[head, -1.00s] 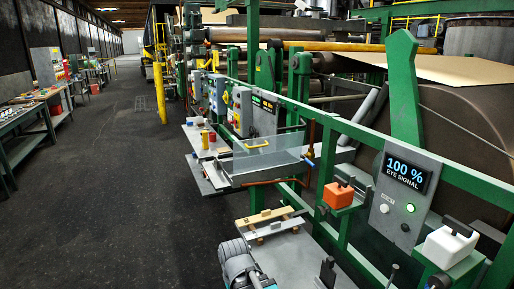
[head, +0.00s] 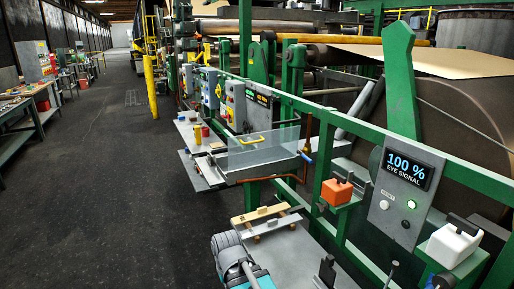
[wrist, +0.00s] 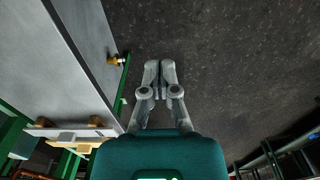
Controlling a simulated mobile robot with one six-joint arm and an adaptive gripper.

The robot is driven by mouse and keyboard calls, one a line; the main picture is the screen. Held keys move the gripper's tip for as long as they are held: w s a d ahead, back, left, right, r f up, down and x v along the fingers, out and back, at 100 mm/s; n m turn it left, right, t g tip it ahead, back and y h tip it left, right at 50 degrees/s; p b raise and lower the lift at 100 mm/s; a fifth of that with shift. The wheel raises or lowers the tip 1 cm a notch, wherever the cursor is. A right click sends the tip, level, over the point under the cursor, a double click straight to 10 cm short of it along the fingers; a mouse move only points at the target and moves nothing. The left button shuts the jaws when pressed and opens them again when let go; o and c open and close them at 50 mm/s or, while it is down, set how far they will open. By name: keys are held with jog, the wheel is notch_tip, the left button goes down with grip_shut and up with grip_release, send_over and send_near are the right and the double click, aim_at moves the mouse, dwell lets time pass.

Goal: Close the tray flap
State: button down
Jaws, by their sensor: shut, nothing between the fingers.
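The tray (head: 262,171) is a grey metal box fixed to the green rail in the middle of the head view. Its flap (head: 258,153) looks like a clear panel standing up along the tray's near side. A yellow handle (head: 252,140) shows at the tray; I cannot tell exactly what it is fixed to. My gripper (wrist: 160,66) is shut and empty in the wrist view, above bare dark floor. My arm shows at the bottom of the head view, nearer than the tray; its fingertips are not visible there. The tray is not clearly identifiable in the wrist view.
A grey shelf with a wooden rack (head: 267,216) stands below and nearer than the tray. An orange container (head: 337,192), a white container (head: 452,244) and an eye signal panel (head: 407,183) line the right. A brass knob (wrist: 114,60) is left of my gripper. The aisle is open.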

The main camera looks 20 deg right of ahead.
jog(key=w+d+r+m+t+h+b, duration=0.2)
jog(key=w+d+t, duration=0.5)
jog(key=w, duration=0.5)
jog(key=w+d+r+m+t+h+b, duration=0.2)
jog(key=w+d+t+b, duration=0.15)
jog(key=w+d, duration=0.65)
jog(key=w+d+r+n+t+y+b, duration=0.2)
jog(key=w+d+r+t, duration=0.1)
jog(key=d+r+t, duration=0.2)
jog(key=w+d+r+n+t+y+b, duration=0.2)
jog(key=d+r+t, duration=0.4)
jog(key=r+t, duration=0.4)
jog(key=shift+w+r+y+b, duration=0.4)
jog(key=shift+w+r+y, duration=0.3)
jog(key=shift+w, duration=0.35)
jog(key=shift+w+d+r, duration=0.1)
